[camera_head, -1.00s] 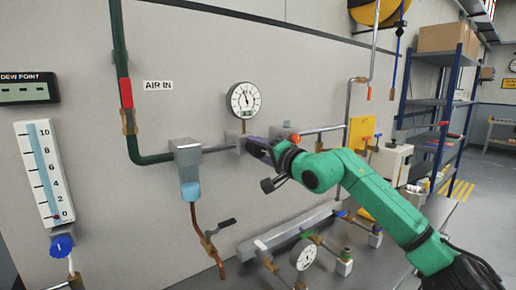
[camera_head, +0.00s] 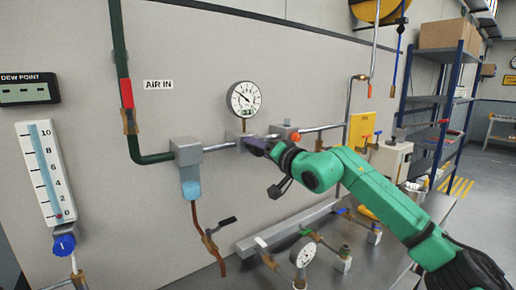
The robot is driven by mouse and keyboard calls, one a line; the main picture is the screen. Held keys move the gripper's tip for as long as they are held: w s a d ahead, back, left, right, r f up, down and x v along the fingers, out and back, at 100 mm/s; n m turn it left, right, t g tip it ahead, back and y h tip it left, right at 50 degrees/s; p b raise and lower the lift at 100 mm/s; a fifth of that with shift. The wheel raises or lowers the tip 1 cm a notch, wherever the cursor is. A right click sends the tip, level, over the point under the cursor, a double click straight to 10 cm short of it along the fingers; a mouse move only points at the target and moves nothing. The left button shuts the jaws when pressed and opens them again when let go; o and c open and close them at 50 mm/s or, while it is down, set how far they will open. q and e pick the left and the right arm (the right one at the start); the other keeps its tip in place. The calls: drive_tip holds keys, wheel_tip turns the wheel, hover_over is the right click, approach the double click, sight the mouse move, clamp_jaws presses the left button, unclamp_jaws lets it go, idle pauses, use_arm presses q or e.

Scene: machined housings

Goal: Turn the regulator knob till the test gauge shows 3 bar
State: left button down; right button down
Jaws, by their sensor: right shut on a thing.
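A round white gauge (camera_head: 243,99) stands above the regulator body (camera_head: 243,137) on the wall pipe. Its needle points up and to the left; its numbers are too small to read. A second white gauge (camera_head: 303,255) sits low on the bench manifold, its reading also unclear. The pictures do not show which one is the test gauge. My right gripper (camera_head: 258,146) reaches in from the right and is shut on the regulator knob at the front of the regulator body. The knob is hidden by the gripper. My left gripper is not in view.
A grey filter unit (camera_head: 187,160) with a blue bowl hangs left of the regulator. An orange-knobbed block (camera_head: 287,132) lies just right of my gripper. A manifold with several valves stands on the bench below. A flow column (camera_head: 45,173) is at far left.

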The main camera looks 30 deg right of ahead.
drive_tip(key=shift+f, duration=0.2)
drive_tip(key=shift+c, duration=1.1)
unclamp_jaws()
drive_tip(key=shift+r, duration=0.1)
drive_tip(key=shift+s+d+b, duration=0.1)
drive_tip(key=shift+s+b, duration=0.4)
drive_tip(key=s+d+b, duration=0.1)
drive_tip(key=s+b, duration=0.7)
drive_tip(key=s, duration=0.5)
drive_tip(key=shift+s+d+b, duration=0.2)
drive_tip(key=shift+d+b, duration=0.1)
drive_tip(key=shift+d, duration=0.05)
